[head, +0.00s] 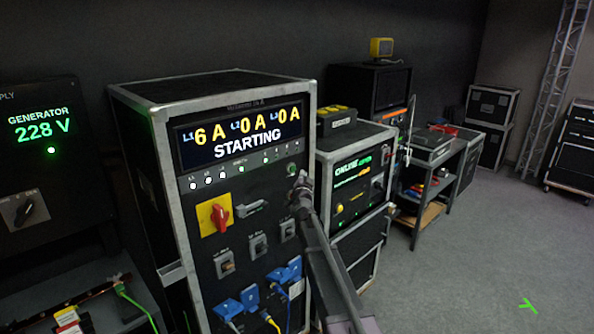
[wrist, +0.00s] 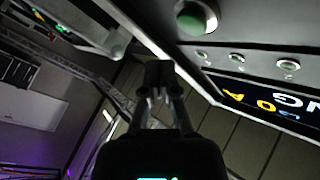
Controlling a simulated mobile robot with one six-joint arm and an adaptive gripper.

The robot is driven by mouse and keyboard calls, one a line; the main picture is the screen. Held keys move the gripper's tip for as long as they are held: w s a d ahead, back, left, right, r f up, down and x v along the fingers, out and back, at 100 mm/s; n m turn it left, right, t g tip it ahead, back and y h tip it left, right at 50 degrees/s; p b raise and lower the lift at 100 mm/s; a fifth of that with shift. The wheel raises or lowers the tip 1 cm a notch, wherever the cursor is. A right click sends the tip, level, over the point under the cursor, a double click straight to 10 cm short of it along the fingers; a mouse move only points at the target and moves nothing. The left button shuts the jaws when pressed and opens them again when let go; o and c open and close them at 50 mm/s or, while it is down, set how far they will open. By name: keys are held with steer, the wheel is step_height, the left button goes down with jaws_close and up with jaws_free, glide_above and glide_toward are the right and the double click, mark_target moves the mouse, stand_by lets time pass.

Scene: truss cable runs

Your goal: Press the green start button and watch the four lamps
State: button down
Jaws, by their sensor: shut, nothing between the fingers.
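The green start button (head: 292,170) sits at the upper right of the black rack's front panel. It shows large in the wrist view (wrist: 195,18), past my fingertips and to the right. My gripper (head: 298,188) is shut and empty, just below the button in the head view; in the wrist view its fingers (wrist: 158,72) are together. I cannot tell whether they touch the panel. A row of small lamps (head: 208,183) under the display looks whitish, with a green mark above the rightmost. The display (head: 243,132) reads L1 6 A, L2 0 A, L3 0 A, STARTING.
A red rotary switch on a yellow plate (head: 217,214) and blue plugs (head: 285,270) with cables sit lower on the panel. The generator box (head: 40,140) at left reads 228 V. An ONLINE unit (head: 357,172) stands right of the rack.

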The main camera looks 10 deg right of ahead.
steer(key=shift+s+d, duration=0.75)
steer(key=shift+s, duration=0.35)
steer(key=s+a+f+n+g+y, duration=0.3)
steer(key=s+f+n+g, duration=0.15)
steer(key=s+f, duration=0.35)
steer(key=s+a+f+n+g+y, duration=0.35)
steer(key=s+f+g, duration=0.2)
steer(key=s, duration=0.45)
steer(key=s+d+f+g+h, duration=0.1)
steer(key=s+d+f+g, duration=0.2)
steer(key=s, duration=0.9)
steer(key=s+d+f+n+g+h, duration=0.1)
steer(key=s+d+f+g, duration=0.3)
steer(key=s, duration=0.9)
steer(key=shift+s+f+g+h, duration=0.35)
steer(key=shift+g+h, duration=0.4)
steer(key=shift+g, duration=0.45)
steer(key=shift+w, duration=0.15)
